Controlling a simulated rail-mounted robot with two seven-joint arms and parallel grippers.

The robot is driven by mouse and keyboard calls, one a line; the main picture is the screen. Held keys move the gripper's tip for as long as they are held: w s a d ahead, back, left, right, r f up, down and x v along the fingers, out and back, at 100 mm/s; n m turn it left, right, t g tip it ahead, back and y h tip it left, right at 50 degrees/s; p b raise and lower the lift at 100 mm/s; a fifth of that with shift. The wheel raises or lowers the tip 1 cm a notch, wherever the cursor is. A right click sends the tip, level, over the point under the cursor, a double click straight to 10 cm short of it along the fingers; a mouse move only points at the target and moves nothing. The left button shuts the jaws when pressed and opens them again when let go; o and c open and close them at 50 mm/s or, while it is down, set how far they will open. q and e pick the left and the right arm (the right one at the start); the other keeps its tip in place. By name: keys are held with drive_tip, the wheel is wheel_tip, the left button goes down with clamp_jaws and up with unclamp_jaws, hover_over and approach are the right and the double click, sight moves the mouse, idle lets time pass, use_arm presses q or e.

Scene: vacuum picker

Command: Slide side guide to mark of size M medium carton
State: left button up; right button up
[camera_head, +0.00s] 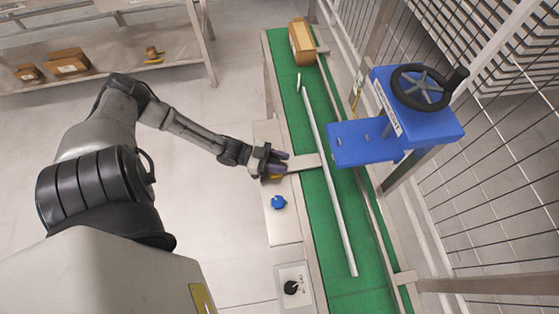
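The side guide is a long pale metal rail (328,178) lying along the green conveyor belt (318,212). A flat crossbar (304,162) runs from the rail to the left edge of the conveyor. My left gripper (277,165) is at the left end of this crossbar, over the conveyor's side plate. Its dark fingers cover part of a yellow-orange piece there. I cannot tell whether the fingers are closed on it. The size marks are not readable in this view. My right gripper is not in view.
A blue machine head with a black handwheel (420,87) overhangs the belt. A carton (302,42) stands at the belt's far end. Wire fencing closes the right side.

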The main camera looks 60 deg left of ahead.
use_arm(q)
drive_tip(key=o, duration=0.3)
drive_tip(key=shift+s, duration=0.1)
use_arm(e)
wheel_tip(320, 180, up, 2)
drive_tip(key=p, duration=0.2)
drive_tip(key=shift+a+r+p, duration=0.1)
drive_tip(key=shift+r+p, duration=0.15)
drive_tip(key=shift+p, duration=0.05)
use_arm(q)
drive_tip(key=shift+v, duration=6.8)
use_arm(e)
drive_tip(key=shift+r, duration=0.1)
